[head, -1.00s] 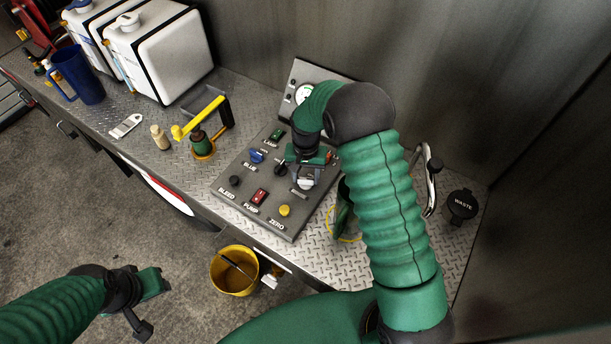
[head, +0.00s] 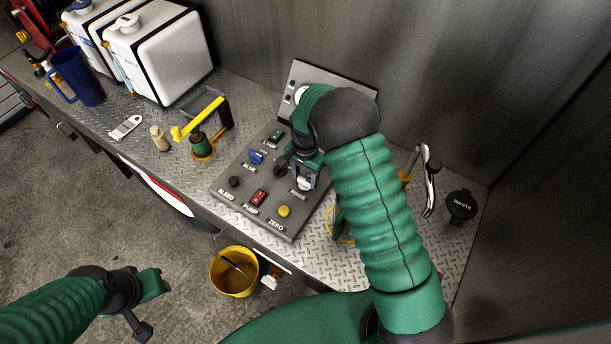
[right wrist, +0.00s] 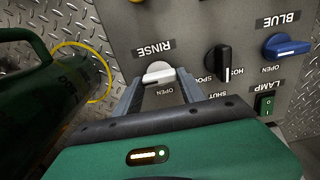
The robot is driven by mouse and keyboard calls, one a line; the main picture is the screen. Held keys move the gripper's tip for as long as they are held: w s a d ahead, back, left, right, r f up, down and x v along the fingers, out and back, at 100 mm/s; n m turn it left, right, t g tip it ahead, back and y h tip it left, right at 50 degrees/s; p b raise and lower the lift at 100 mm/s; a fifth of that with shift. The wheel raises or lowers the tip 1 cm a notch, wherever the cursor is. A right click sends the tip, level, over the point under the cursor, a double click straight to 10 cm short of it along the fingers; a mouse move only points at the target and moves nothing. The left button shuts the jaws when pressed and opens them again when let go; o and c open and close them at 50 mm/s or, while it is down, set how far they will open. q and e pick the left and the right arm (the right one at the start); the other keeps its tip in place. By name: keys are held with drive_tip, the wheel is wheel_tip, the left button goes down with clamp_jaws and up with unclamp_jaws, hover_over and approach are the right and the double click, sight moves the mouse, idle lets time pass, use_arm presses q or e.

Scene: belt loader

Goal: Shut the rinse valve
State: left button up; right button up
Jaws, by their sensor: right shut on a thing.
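The rinse valve is a white lever knob (right wrist: 158,73) on the grey control panel, beside the RINSE label. In the right wrist view the panel lettering is upside down, with an OPEN mark close to the knob. The knob lies roughly crosswise there. My right gripper (right wrist: 160,84) is shut on the knob, one finger on each side. In the head view the knob (head: 305,184) shows just below my right gripper (head: 306,172), partly covered by it. My left gripper (head: 153,304) is open and empty over the floor.
The panel (head: 238,202) also carries a black selector (right wrist: 223,62), a blue valve (right wrist: 287,46), a green lamp switch (right wrist: 264,104), a red pump switch (head: 258,197) and a yellow zero button (head: 285,211). A green can (right wrist: 50,95) stands beside the panel. A yellow bucket (head: 225,280) is below.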

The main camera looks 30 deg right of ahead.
sight(305, 179)
drive_tip(key=shift+w+r, duration=0.2)
drive_tip(key=o, duration=1.1)
drive_tip(key=shift+o, duration=1.2)
drive_tip(key=shift+s+a+f, duration=0.1)
drive_tip(key=shift+s, duration=0.05)
wheel_tip(305, 179, up, 17)
drive_tip(key=b, duration=0.2)
drive_tip(key=shift+f+b, duration=0.1)
drive_tip(key=shift+b, duration=0.2)
drive_tip(key=shift+f, duration=0.1)
